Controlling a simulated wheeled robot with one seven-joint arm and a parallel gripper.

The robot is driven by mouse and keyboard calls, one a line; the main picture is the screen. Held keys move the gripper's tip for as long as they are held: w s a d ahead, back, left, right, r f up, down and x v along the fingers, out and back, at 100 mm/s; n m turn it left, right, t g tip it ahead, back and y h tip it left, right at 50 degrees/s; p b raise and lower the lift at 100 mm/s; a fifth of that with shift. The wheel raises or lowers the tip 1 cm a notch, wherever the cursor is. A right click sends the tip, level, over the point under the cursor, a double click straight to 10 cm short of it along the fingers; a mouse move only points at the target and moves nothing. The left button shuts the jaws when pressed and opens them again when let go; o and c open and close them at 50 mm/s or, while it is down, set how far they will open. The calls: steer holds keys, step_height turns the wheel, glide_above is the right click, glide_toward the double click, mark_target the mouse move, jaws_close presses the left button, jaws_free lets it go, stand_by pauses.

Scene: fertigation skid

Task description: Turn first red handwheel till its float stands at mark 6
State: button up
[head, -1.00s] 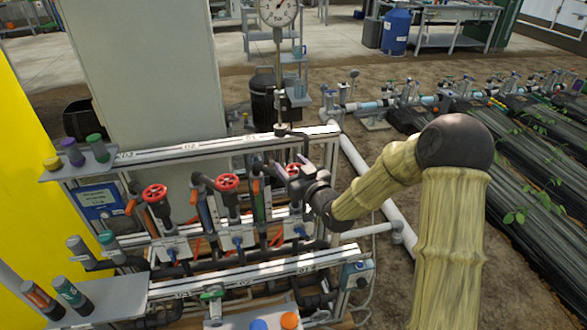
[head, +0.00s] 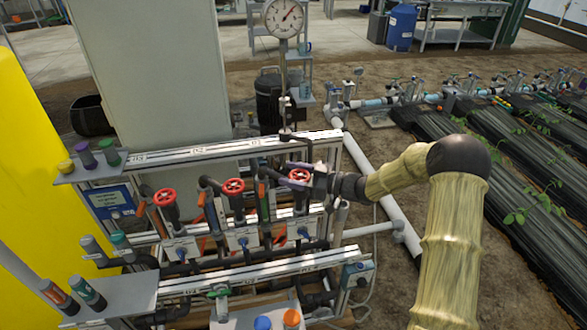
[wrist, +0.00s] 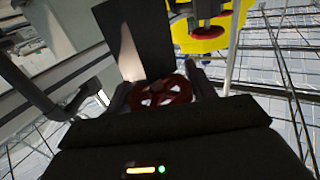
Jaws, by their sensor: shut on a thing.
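Three red handwheels stand in a row on the skid: left (head: 165,197), middle (head: 233,186) and right (head: 299,174). My gripper (head: 297,180) comes from the right and is shut on the right handwheel. In the wrist view this handwheel (wrist: 163,93) sits between my two dark fingers. Slanted tubes with orange and green parts stand beside the wheels, such as the one (head: 262,201) left of my gripper. No float or mark can be read, and my gripper and wrist hide part of the right station.
A dial gauge (head: 284,18) on a post rises behind the right handwheel. A shelf with capped bottles (head: 90,170) is at the left, and another low shelf (head: 120,296) is in front. White pipes (head: 395,232) and planted black beds (head: 480,150) lie to the right.

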steer(key=n+g, duration=0.1)
steer(key=g, duration=0.1)
steer(key=n+g, duration=0.1)
steer(key=g, duration=0.1)
steer(key=shift+s+n+y+p, duration=0.15)
steer(key=shift+n+y+p, duration=0.15)
steer(key=shift+n, duration=0.1)
steer(key=n+g, duration=0.1)
steer(key=g, duration=0.1)
steer(key=n+g, duration=0.1)
steer(key=g, duration=0.1)
steer(key=shift+s+f+n, duration=0.1)
steer(key=shift+s+n, duration=0.1)
steer(key=shift+n, duration=0.1)
steer(key=n+g, duration=0.1)
steer(key=n+g+h+b, duration=0.1)
steer(key=g, duration=0.1)
steer(key=shift+s+g, duration=0.2)
steer(key=shift+g, duration=0.1)
steer(key=shift+s+d+n+g+h, duration=0.15)
steer(key=shift+n+g+h, duration=1.25)
steer(key=shift+g, duration=0.5)
steer(key=shift+r+n+g, duration=0.25)
steer(key=shift+n+g, duration=0.05)
steer(key=o, duration=1)
steer(key=shift+d+f, duration=0.1)
steer(key=shift+d, duration=0.05)
